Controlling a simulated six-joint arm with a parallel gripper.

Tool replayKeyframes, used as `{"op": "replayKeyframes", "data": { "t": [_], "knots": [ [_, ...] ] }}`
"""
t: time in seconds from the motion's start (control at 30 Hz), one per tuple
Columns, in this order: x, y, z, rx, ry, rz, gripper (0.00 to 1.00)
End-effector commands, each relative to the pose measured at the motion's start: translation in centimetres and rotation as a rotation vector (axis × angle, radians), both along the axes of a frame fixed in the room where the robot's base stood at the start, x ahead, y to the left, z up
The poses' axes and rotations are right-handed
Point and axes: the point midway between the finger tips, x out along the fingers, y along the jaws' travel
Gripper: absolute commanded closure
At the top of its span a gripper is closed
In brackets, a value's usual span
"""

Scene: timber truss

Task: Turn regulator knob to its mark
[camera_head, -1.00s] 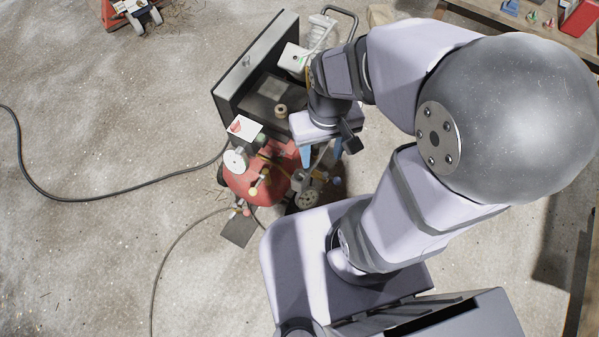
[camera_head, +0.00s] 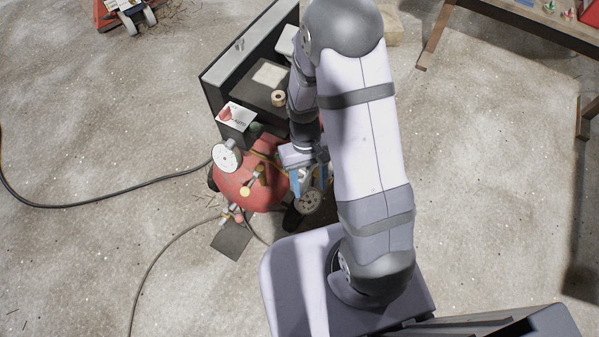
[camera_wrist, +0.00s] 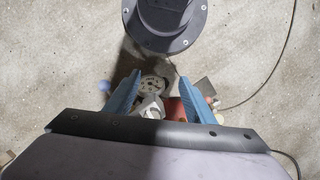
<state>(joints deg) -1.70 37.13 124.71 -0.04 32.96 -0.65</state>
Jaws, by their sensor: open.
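The red compressor tank (camera_head: 243,185) stands on the concrete floor, left of my arm in the head view. My gripper (camera_head: 312,180) is over its right side, with two blue fingers apart and pointing down. In the wrist view my gripper (camera_wrist: 158,82) is open. A red part (camera_wrist: 174,107) shows near the right finger.
A black open case (camera_head: 215,95) stands behind the tank, with a tape roll (camera_head: 278,98) on its shelf. Hoses (camera_head: 150,258) cross the floor. A wooden table stands at upper right.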

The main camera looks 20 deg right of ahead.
Motion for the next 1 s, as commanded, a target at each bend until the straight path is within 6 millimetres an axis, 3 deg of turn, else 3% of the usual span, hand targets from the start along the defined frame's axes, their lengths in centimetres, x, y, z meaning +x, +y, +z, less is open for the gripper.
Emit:
{"op": "replayKeyframes", "data": {
  "t": [0.03,0.1,0.2,0.57,1.0],
  "knots": [
    [2.6,0.1,0.2,0.002,-0.064,0.002,0.51],
    [5.5,0.2,0.6,0.005,-0.139,0.005,0.51],
    [8.1,0.2,0.8,0.009,-0.219,0.011,0.51],
    [9.0,0.3,0.2,0.011,-0.259,0.019,0.51],
    [8.9,0.3,-5.0,0.011,-0.256,0.019,0.51]
  ]
}}
